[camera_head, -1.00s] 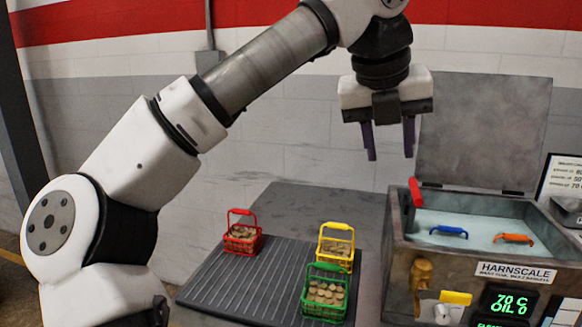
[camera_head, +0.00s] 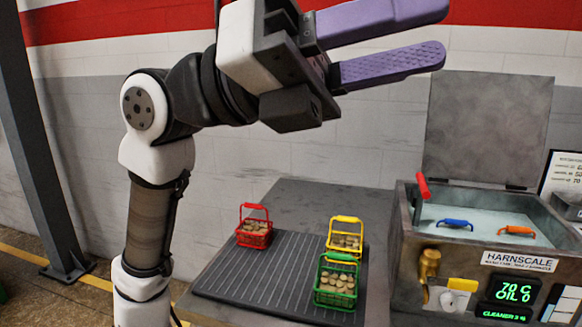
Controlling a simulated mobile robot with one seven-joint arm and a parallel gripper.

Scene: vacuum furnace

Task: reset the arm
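My gripper (camera_head: 415,42) is raised high in front of the wall, near the camera. Its two purple fingers point to the right and stand apart, with nothing between them. My arm rises on the left, folded up, clear of the table and the machine.
A ribbed mat (camera_head: 225,284) on the grey table bears a red basket (camera_head: 254,233), a yellow basket (camera_head: 345,242) and a green basket (camera_head: 336,287), holding small round pieces. At right, the open machine (camera_head: 470,255) holds blue (camera_head: 455,224) and orange (camera_head: 516,231) handles. Its lid (camera_head: 488,128) stands up.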

